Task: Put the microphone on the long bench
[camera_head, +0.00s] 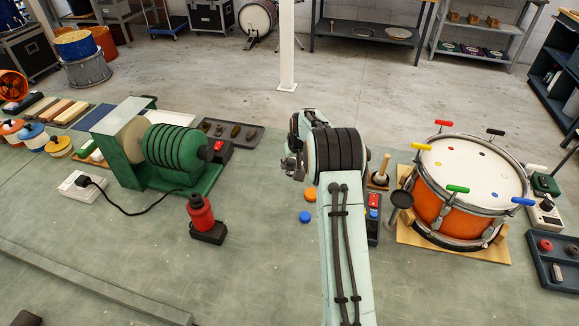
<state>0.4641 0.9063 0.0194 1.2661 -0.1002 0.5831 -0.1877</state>
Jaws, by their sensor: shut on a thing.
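My gripper (293,164) is in the middle of the view, to the left of my dark ribbed wrist. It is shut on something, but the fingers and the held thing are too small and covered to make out. I cannot pick out the microphone with certainty. A dark upright piece with a round top (401,203) stands by the drum's left side; I cannot tell what it is. The long grey-green bench top (260,265) spreads across the front of the view, below my arm.
A green machine (170,158) and a red bottle (201,212) stand left of my arm. An orange drum (450,212) with coloured key handles stands at right. Orange (310,194) and blue (305,217) discs lie near my arm. The bench's front middle is clear.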

